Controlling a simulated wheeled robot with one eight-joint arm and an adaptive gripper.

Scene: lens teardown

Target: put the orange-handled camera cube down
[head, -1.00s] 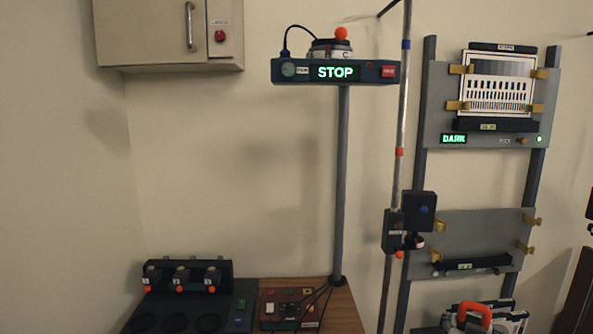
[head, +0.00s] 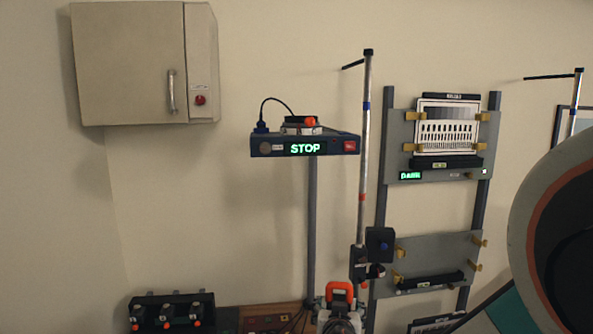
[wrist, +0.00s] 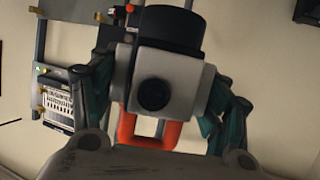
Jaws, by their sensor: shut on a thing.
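The orange-handled camera cube (wrist: 150,85) fills the middle of the wrist view. It has a pale body with a dark round port, a black cylinder at the picture's top and an orange handle at the bottom. My gripper (wrist: 165,95) is shut on it, with teal and dark fingers on both sides. The wrist view looks upside down against the head view. In the head view, the cube (head: 340,291) shows at the bottom edge, its orange handle upward; its lower part is cut off. What lies beneath it is hidden.
A STOP display stand (head: 305,147) rises behind the cube, with a rod and dark clamp (head: 378,245) right of it. The rack (head: 435,255) stands farther right. A box with orange knobs (head: 168,312) is at bottom left. My own arm covers the right edge.

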